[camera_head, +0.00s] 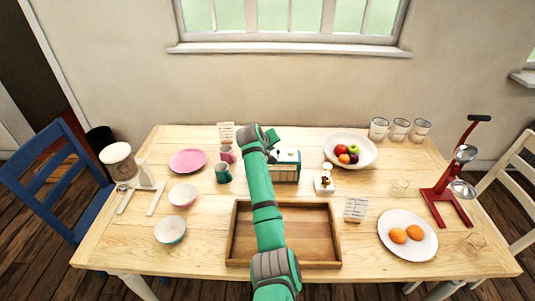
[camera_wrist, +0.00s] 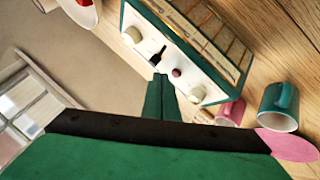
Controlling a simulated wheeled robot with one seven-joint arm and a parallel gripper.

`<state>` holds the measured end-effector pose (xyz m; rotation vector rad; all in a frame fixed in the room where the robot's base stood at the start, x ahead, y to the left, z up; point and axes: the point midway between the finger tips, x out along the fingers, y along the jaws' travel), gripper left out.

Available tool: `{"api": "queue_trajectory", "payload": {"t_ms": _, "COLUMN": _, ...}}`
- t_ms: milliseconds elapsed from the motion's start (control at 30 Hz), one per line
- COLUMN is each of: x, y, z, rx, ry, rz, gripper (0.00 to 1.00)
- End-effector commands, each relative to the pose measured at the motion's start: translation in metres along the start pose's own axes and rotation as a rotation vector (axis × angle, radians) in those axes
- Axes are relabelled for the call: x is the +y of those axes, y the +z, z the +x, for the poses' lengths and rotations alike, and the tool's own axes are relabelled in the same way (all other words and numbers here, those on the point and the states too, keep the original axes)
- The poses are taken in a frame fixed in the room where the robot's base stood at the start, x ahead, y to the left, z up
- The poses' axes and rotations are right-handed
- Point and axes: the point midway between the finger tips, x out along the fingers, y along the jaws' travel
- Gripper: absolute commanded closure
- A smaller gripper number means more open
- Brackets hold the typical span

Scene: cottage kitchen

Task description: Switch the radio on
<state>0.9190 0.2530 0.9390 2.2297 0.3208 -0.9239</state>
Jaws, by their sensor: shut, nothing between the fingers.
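The radio (camera_head: 286,172) is a teal box with a cream panel, standing at the back middle of the table, partly hidden behind my arm. In the wrist view the radio (camera_wrist: 186,50) shows a cream panel with two cream knobs (camera_wrist: 132,36), a small dark red button (camera_wrist: 176,72) and a black lever switch (camera_wrist: 157,56). My gripper (camera_wrist: 160,78) is shut and empty, its tips close to the panel between the black lever and the red button. I cannot tell whether the tips touch. In the head view my gripper (camera_head: 271,137) is above the radio's left end.
A teal mug (camera_head: 222,173) and a pink mug (camera_head: 227,154) stand close left of the radio. A small white holder (camera_head: 324,184) and a fruit bowl (camera_head: 338,139) are to its right. A wooden tray (camera_head: 321,264) lies in front, under my arm.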

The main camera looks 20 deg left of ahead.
Motion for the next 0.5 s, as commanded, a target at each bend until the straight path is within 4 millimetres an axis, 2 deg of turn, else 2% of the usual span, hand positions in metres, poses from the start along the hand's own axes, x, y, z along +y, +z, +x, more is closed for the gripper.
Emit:
{"api": "queue_trajectory", "payload": {"t_ms": 233, "x": -0.0064, "y": -0.0062, "z": -0.0050, "rx": 0.006, "ry": -0.005, "rz": -0.008, "gripper": 1.00}}
{"api": "queue_trajectory", "payload": {"t_ms": 500, "x": -0.0047, "y": -0.0089, "z": -0.0077, "rx": 0.007, "ry": -0.005, "rz": -0.008, "gripper": 1.00}}
